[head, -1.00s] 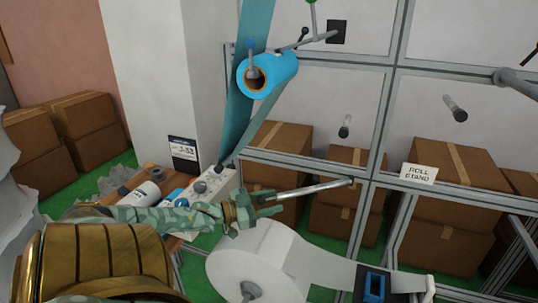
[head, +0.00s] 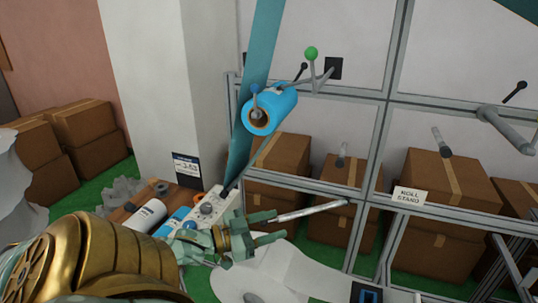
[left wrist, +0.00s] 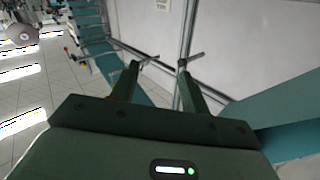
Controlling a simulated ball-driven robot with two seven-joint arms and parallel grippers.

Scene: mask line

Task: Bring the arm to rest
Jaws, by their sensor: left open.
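My left arm, green with gold plating, comes in from the lower left of the head view. Its gripper (head: 280,226) is open and empty, in front of the metal frame and above the large white roll (head: 262,272). The left wrist view also shows the two fingers (left wrist: 159,68) apart with nothing between them. A grey bar (head: 310,208) of the stand passes behind the fingertips; whether they touch cannot be told. My right gripper is not in view.
A blue roll (head: 283,106) with a teal web (head: 262,50) hangs above the gripper. A small bench (head: 128,208) with a white control box (head: 216,207) is close to the forearm. Cardboard boxes (head: 270,160) stand behind the frame. A "ROLL STAND" sign (head: 409,195) is at right.

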